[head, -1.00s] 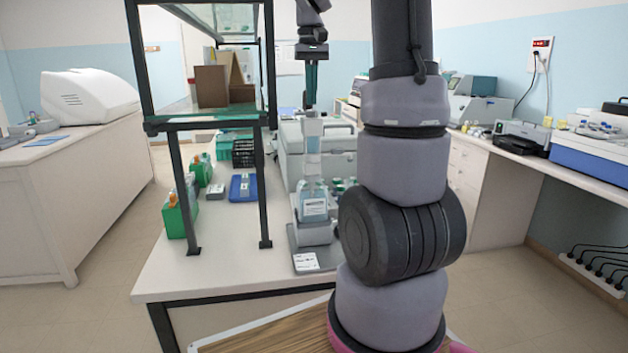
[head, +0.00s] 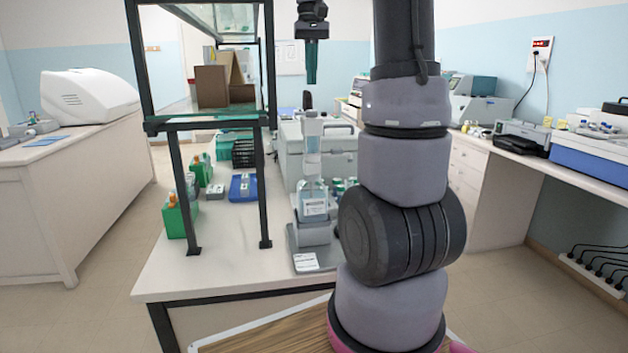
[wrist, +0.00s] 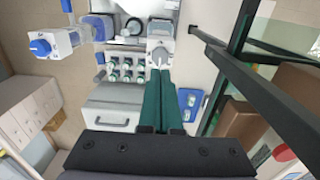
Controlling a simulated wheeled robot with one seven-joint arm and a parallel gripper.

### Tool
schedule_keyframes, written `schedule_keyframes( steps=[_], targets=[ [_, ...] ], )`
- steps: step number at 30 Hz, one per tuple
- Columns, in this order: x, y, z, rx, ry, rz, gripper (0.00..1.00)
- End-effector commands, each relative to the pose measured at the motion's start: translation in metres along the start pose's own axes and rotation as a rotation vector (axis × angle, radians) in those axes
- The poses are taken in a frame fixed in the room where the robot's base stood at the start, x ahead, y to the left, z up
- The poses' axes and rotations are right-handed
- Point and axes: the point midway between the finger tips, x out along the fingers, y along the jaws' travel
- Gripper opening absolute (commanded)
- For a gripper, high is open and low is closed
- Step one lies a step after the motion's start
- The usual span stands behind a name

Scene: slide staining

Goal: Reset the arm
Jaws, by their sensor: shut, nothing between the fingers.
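My gripper (head: 311,62) hangs with its dark green fingers pointing down, above the bench and clear of everything on it in the head view. In the wrist view my gripper (wrist: 162,102) has its two green fingers together, with nothing held between them. Below it in the head view stands a bottle-top dispenser (head: 313,195) with a clear bottle on a grey base. My arm fills the middle right of the head view and hides part of the bench.
A black-framed shelf (head: 210,123) with cardboard on it stands left of my gripper. A grey box-shaped machine (head: 342,150) sits on the bench. Green boxes (head: 180,215) and a blue tray (head: 243,187) are at the left. A white bench (head: 222,272) has bare room at its front.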

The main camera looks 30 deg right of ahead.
Motion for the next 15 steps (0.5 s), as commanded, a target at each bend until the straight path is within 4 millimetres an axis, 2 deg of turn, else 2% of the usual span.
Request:
schedule_keyframes(
  steps=[11,15],
  targets=[
    [0.0000,-0.0001,0.0000,0.000,0.001,0.000,0.00],
    [-0.0030,-0.0040,0.0088,-0.003,0.021,-0.010,0.00]
  ],
)
